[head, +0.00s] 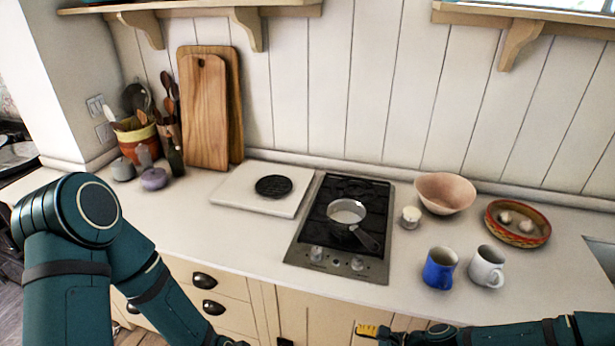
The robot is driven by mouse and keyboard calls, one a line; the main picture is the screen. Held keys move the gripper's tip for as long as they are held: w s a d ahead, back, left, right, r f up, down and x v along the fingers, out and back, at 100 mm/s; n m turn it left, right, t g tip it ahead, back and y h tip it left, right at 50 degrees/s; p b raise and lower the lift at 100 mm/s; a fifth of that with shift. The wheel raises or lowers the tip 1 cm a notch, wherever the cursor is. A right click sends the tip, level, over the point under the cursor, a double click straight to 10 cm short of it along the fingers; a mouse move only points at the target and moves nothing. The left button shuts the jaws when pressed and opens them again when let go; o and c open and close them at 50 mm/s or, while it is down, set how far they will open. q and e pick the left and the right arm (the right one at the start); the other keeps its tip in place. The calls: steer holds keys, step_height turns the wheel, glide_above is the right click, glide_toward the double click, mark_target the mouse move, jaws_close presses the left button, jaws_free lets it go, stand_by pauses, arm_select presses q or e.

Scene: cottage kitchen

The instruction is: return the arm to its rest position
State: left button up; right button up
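My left arm comes in from the left, bends at a large teal joint, and runs down past the drawers to the bottom edge. Its gripper is below the picture and I cannot see it. My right arm lies low along the bottom edge, reaching in from the right in front of the counter. The tip of my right gripper (372,331) shows a yellow piece and dark parts at the bottom edge. It is mostly cut off, so I cannot tell whether it is open or shut. No object is visible at it.
On the counter are a hob (345,225) with a saucepan (347,213), a blue mug (439,268), a white mug (487,266), a pink bowl (445,193) and a patterned bowl (518,222). Cutting boards (204,110) lean at the back left. The front-left counter is clear.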

steer(key=s+a+f+n+h+b, duration=0.1)
steer(key=s+f+n+h+b, duration=0.2)
steer(key=n, duration=0.5)
steer(key=s+a+f+n+g+h+b, duration=0.1)
steer(key=s+f+n+h+b, duration=0.2)
steer(key=f+n, duration=0.3)
steer(key=shift+a+f+n, duration=0.2)
steer(key=shift+a+n, duration=0.05)
steer(key=shift+n, duration=0.95)
steer(key=shift+c, duration=0.2)
